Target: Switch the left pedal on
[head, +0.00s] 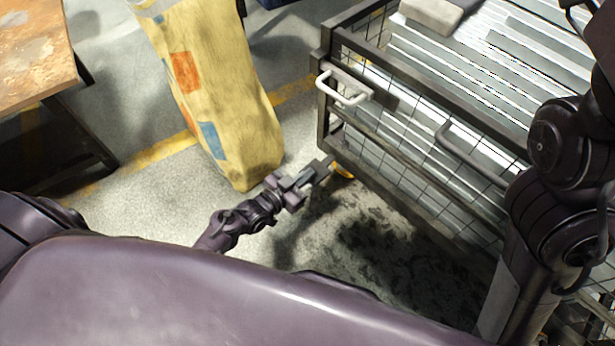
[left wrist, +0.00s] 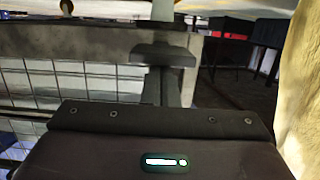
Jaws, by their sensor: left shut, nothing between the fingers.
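A small yellow part (head: 343,171), which looks like a pedal, shows low beside the near corner of the wire cage; my gripper's tip covers some of it. I see no second pedal, and I cannot tell whether this one is on or off. My left gripper (head: 322,166) is shut and empty, its tip right by the yellow part; touching or apart is not clear. In the left wrist view the shut fingers (left wrist: 165,52) point away from the camera, and no pedal is discernible there. My right arm is at the right, its gripper out of view.
A tall yellow patterned sack (head: 215,90) stands left of my left gripper. A worn wooden table (head: 35,50) is at the far left. Dark stains mark the floor in front of the cage.

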